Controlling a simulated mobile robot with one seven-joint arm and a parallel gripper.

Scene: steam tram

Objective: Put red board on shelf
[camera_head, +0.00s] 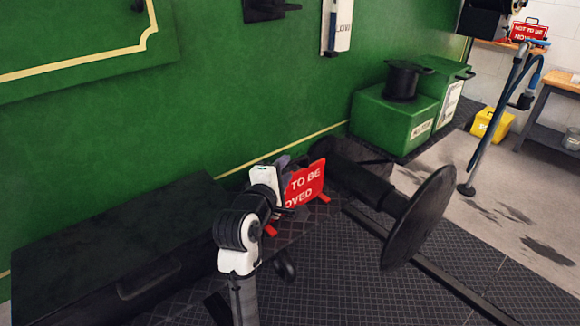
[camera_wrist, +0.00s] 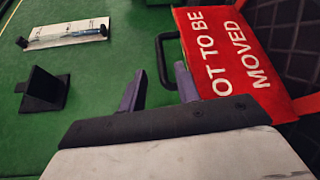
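A red board (camera_head: 308,184) with white lettering stands low by the green wall, on red feet, partly hidden by my arm in the head view. In the wrist view the red board (camera_wrist: 235,55) is at the right, with a black handle (camera_wrist: 162,62) on its near edge. My gripper (camera_wrist: 158,82) is open, its two fingers apart. The handle shows between and just beyond the fingertips; I cannot tell whether they touch it. A ledge like a shelf (camera_head: 492,44) shows at the back right, with a second red lettered board (camera_head: 528,32) on or by it.
A dark box (camera_head: 110,250) lies at the left. A black disc on a shaft (camera_head: 420,215) stands right of the board. Green boxes (camera_head: 385,118) with a black pot (camera_head: 402,80), a blue-hosed post (camera_head: 490,125) and a workbench (camera_head: 565,80) are farther right. Floor between is partly clear.

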